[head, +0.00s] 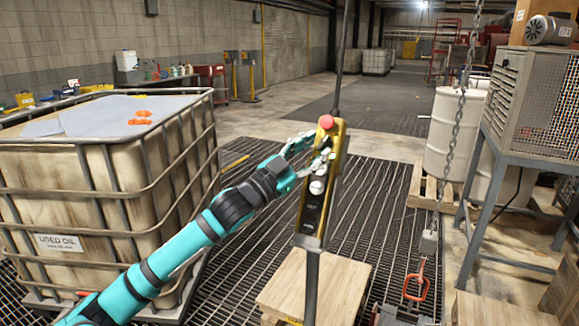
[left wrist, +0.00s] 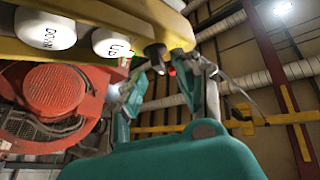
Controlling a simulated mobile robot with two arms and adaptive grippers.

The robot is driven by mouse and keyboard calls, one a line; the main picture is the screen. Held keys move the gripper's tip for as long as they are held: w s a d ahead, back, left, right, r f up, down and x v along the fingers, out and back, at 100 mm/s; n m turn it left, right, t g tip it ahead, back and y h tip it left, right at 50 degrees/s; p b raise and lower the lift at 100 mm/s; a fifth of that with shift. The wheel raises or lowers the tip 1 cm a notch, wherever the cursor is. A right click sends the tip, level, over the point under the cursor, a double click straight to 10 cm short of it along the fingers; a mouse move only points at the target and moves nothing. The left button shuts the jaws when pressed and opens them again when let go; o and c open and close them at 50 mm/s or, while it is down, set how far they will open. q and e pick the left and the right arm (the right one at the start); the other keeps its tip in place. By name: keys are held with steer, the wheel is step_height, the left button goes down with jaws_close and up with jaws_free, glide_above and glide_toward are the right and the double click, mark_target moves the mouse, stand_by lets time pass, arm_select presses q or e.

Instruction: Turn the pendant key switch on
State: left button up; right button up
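The pendant (head: 315,205) is a yellow box with a black face, hanging upright on a dark cable. It has a red button on top and pale buttons on its face. In the left wrist view, the pendant (left wrist: 85,12) shows white DOWN and UP buttons and a dark round knob (left wrist: 155,53), seemingly the key switch; its turn position cannot be read. My left gripper (head: 310,154) is at the pendant's upper face, below the red button. In the wrist view my left gripper (left wrist: 168,92) has its fingers apart, on either side of the knob; contact is unclear. My right gripper is not visible.
A caged used oil tank (head: 110,190) stands left, beside my left arm. A wooden crate (head: 315,285) is below the pendant. A chain (head: 460,120) hangs to the right, near white drums (head: 450,130) and a metal stand (head: 487,190). Floor grating lies behind the pendant.

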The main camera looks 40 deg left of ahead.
arm_select(q)
steer(key=v, duration=1)
steer(key=shift+s, duration=0.25)
